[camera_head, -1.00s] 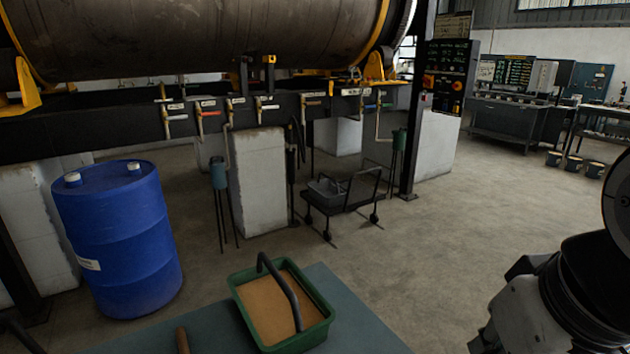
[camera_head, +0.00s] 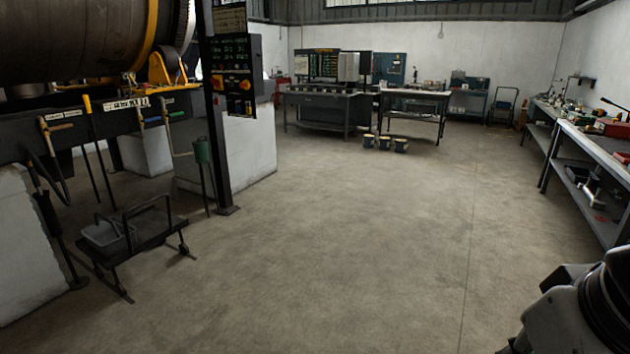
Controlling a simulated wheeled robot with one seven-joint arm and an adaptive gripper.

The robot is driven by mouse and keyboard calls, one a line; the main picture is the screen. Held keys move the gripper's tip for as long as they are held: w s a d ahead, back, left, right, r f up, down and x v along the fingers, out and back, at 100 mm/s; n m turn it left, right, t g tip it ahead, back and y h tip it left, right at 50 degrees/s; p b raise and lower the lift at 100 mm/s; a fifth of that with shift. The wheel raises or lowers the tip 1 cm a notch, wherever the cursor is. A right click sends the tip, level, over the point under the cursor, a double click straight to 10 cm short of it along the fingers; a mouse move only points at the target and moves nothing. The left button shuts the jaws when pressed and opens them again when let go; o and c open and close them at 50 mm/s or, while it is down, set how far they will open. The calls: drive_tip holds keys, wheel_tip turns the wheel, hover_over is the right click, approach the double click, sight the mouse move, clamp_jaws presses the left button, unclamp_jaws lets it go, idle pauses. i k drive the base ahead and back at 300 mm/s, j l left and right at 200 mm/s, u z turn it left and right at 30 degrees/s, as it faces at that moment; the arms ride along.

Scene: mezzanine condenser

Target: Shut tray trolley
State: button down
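A low black wheeled cart (camera_head: 150,240) stands on the floor at the left, with a raised black handle frame. A grey tray or basket (camera_head: 108,236) with a handle rests on it. I cannot tell whether this cart is the tray trolley, or whether any part of it is open. A small upright rack or trolley (camera_head: 503,106) stands far off by the back wall, too small to make out. Part of my arm shows at the bottom right; its gripper is not in view.
A large horizontal vessel (camera_head: 80,40) on a black frame and pale piers fills the left. A dark post (camera_head: 216,150) stands beside the cart. Workbenches (camera_head: 415,95) and several small buckets (camera_head: 384,143) are at the back. A long bench (camera_head: 595,150) lines the right. The middle floor is clear.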

sight(154, 226)
drive_tip(key=i+l+u, duration=0.1)
drive_tip(key=i, duration=0.35)
drive_tip(key=i+l+u, duration=0.1)
drive_tip(key=i, duration=0.3)
drive_tip(key=i+l+u, duration=0.1)
drive_tip(key=i+l, duration=0.25)
drive_tip(key=i+j+u, duration=0.2)
drive_tip(key=i+u, duration=0.55)
drive_tip(key=i, duration=0.25)
drive_tip(key=i+u, duration=0.4)
drive_tip(key=i+l+u, duration=0.4)
drive_tip(key=i, duration=0.2)
drive_tip(key=i+j+u, duration=0.1)
drive_tip(key=i, duration=0.45)
drive_tip(key=i+j+u, duration=0.1)
drive_tip(key=i, duration=0.4)
drive_tip(key=j, duration=0.1)
